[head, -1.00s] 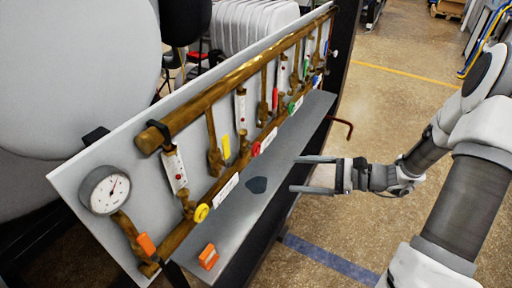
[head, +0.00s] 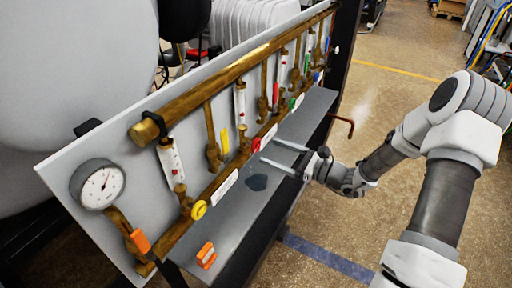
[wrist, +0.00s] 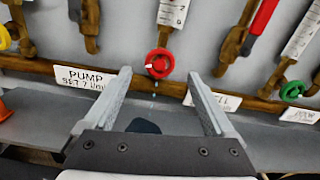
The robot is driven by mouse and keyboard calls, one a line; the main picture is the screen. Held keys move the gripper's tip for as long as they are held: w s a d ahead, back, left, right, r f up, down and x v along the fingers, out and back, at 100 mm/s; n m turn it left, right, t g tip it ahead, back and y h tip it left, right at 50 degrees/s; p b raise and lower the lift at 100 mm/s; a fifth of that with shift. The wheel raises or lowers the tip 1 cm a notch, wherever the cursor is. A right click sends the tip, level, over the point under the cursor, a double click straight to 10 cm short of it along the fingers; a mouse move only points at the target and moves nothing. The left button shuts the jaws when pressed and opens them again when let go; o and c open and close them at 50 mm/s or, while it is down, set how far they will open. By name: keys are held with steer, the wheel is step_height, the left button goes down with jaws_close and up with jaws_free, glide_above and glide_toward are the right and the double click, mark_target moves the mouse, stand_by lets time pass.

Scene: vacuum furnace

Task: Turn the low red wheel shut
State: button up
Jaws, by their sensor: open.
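The low red wheel (wrist: 160,63) is a small round handwheel on the lower brass pipe. In the wrist view it sits just beyond my gripper (wrist: 160,80), centred between the two fingertips. My gripper is open and empty, its fingers spread. In the head view the red wheel (head: 256,145) shows close to the fingertips of my gripper (head: 269,151). I cannot tell whether a fingertip touches it. Small light drops show below the wheel in the wrist view.
A yellow wheel (head: 198,210) and a green wheel (wrist: 292,91) sit on the same pipe. A label reading PUMP (wrist: 90,79) is left of the red wheel. A grey shelf (head: 235,215) runs below, with a dark patch (head: 257,182) and an orange item (head: 206,255).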

mark_target(258, 146)
steer(key=x, duration=0.6)
steer(key=shift+w+a+b, duration=0.15)
steer(key=shift+a+b, duration=0.1)
steer(key=shift+b, duration=0.1)
steer(key=c, duration=1.4)
steer(key=shift+o, duration=0.2)
